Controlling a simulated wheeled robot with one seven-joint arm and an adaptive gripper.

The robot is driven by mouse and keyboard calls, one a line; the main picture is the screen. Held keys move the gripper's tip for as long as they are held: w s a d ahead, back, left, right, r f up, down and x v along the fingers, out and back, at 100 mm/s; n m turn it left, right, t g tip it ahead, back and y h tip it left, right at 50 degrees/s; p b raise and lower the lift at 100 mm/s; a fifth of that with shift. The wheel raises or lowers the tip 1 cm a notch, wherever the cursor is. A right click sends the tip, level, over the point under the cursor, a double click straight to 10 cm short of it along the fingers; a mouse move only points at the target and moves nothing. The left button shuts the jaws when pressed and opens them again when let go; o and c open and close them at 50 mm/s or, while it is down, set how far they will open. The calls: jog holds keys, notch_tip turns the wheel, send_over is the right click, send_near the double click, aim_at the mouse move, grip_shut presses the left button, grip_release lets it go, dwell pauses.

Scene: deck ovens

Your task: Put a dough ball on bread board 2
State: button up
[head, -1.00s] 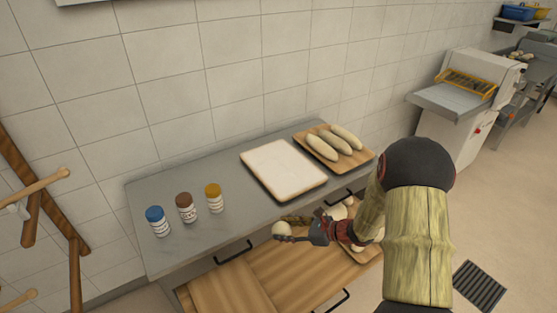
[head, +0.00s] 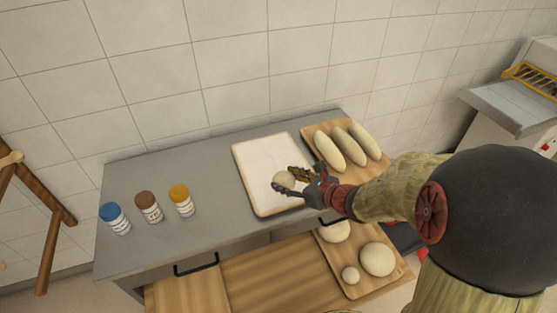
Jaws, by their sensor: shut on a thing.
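My gripper (head: 293,183) is shut on a small pale dough ball (head: 284,180). It holds the ball over the right part of a white-topped board with a brown rim (head: 245,184) on the grey counter. I cannot tell whether the ball touches the board. A wooden board (head: 314,138) with long dough loaves (head: 347,146) is right of it. On the lower wooden surface, another wooden board (head: 366,288) bears more dough balls (head: 378,259). I see no number on any board.
Three jars with blue (head: 111,211), brown (head: 146,200) and yellow (head: 180,193) caps stand on the counter's left. The counter (head: 212,172) is clear between them and the white-topped board. A tiled wall is behind.

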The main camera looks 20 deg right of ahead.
jog(key=shift+d+f, duration=0.15)
jog(key=shift+s+f+m+h, duration=0.1)
jog(key=shift+f+m+h, duration=0.05)
jog(key=shift+m+h, duration=0.2)
jog(key=w+d+f+b, duration=0.1)
jog(key=w+d+f, duration=0.1)
jog(key=w+f, duration=0.1)
jog(key=w+d+f+b, duration=0.1)
jog(key=w+d+f, duration=0.2)
jog(key=w, duration=0.1)
jog(key=w+d+f+b, duration=0.1)
jog(key=w+d+f, duration=0.1)
jog(key=w+f, duration=0.1)
jog(key=shift+w+d+f+b, duration=0.15)
jog(key=shift+w+d+b, duration=0.25)
jog(key=shift+w, duration=0.15)
jog(key=shift+w+f, duration=0.1)
jog(key=shift+f, duration=0.1)
jog(key=shift+w+d+f+b, duration=0.15)
jog(key=shift+f+b, duration=0.65)
jog(key=shift+f, duration=0.85)
jog(key=shift+f, duration=0.2)
jog(key=o, duration=0.9)
